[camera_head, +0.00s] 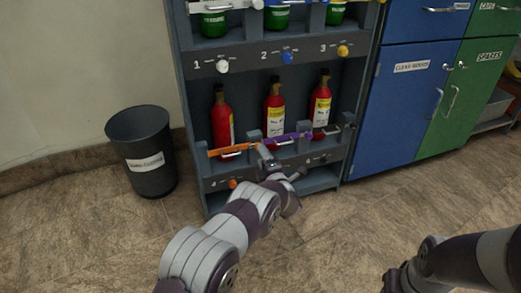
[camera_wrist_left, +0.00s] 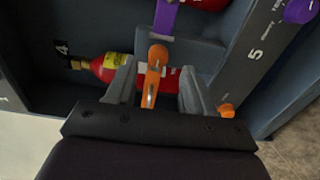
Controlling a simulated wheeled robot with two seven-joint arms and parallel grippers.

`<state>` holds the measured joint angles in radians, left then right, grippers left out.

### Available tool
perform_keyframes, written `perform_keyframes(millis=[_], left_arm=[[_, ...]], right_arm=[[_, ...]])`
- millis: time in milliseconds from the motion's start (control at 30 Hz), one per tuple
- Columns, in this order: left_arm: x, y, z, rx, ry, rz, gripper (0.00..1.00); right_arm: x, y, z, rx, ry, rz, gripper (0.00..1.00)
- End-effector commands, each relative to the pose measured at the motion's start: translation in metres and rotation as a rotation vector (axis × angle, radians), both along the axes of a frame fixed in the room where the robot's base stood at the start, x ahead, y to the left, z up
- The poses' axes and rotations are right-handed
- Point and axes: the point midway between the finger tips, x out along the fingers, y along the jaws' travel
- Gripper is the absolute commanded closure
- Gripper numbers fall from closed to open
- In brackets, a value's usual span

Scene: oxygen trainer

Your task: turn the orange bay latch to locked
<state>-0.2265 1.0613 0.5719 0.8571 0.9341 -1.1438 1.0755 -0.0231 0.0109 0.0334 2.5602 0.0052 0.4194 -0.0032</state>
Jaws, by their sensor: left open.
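The orange bay latch (camera_head: 230,149) is a bar lying nearly level, slightly tilted, across the front of the lower left bay of the grey rack. A red cylinder (camera_head: 222,122) stands behind it. My left gripper (camera_head: 264,158) is at the right end of this bar. In the left wrist view the orange latch (camera_wrist_left: 154,68), with a rounded end, lies between the two open fingers of my left gripper (camera_wrist_left: 155,84), with gaps on both sides. An orange knob (camera_head: 233,183) sits on the panel below the bar. The right arm shows at lower right, but its gripper does not.
A purple latch (camera_head: 291,138) crosses the middle bay close to my left gripper. Other red cylinders (camera_head: 275,108) stand in the neighbouring bays. A dark bin (camera_head: 150,180) stands left of the rack, and blue cabinets (camera_head: 395,110) stand right. The floor in front is clear.

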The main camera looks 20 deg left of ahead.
Motion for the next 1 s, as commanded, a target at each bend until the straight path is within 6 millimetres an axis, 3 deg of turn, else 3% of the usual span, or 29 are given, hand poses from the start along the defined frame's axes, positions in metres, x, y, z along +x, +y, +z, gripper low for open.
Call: perform_keyframes(millis=[33,100,300,400,1000], left_arm=[[-0.011,-0.009,0.011,0.001,0.003,-0.004,0.47],[-0.028,-0.021,0.01,0.002,0.005,-0.005,0.47],[-0.066,-0.046,0.006,0.001,0.003,-0.004,0.47],[-0.076,-0.053,0.004,0.0,0.001,-0.002,0.47],[-0.081,-0.055,-0.001,0.023,0.028,-0.004,0.47]], right_arm=[[0.0,0.0,0.019,0.0,-0.001,0.0,0.57],[0.0,0.0,0.03,0.0,-0.001,0.0,0.57],[0.0,0.0,0.05,0.0,-0.001,0.0,0.57],[0.0,0.0,0.054,0.0,0.0,0.0,0.57],[0.0,0.0,0.053,0.0,0.0,0.0,0.57]])
